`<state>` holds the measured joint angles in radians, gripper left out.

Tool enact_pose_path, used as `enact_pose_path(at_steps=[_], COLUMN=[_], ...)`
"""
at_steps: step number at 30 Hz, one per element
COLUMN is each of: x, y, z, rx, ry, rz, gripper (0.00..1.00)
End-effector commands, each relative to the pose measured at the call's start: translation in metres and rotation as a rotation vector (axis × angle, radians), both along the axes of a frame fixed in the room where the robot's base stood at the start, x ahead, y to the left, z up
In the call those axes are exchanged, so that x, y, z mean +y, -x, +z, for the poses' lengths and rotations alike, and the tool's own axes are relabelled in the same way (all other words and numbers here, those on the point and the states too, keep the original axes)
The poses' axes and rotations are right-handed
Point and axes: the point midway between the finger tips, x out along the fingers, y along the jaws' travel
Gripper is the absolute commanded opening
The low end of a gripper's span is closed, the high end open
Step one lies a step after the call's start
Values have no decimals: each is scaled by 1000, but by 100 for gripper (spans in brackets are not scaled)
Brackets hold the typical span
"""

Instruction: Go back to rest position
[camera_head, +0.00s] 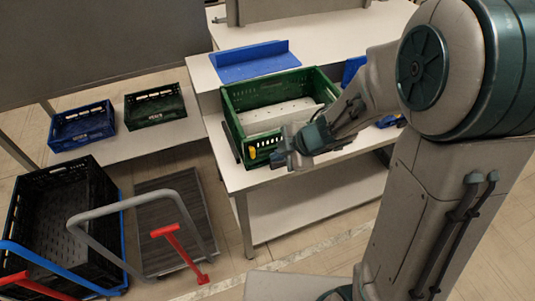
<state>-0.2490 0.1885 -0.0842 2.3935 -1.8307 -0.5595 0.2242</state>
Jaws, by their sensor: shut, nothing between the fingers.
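My gripper (278,160) is shut and empty. It is at the near left corner of a green crate (236,104), in front of its near wall. I cannot tell whether it touches the crate. My arm reaches in from the right and covers the crate's near right part.
A blue panel (255,62) lies behind the crate. A small blue crate (82,128) and a dark green crate (154,107) sit on a low shelf at left. A large black crate (58,215) and a trolley (170,222) with a grey handle stand on the floor.

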Motion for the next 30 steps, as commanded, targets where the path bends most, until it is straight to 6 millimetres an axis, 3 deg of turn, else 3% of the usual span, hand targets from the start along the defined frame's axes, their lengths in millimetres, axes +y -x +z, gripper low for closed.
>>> enact_pose_path(at_steps=[1,6,22,26,30], x=[-4,-11,-13,-24,-57], y=[2,6,5,-13,-42], z=[9,17,20,35,70], rx=[-1,2,-6,-67,-174], ry=[-1,0,-1,-3,-5], rz=[-2,1,-10,-124,-393], gripper=[0,0,0,0,0])
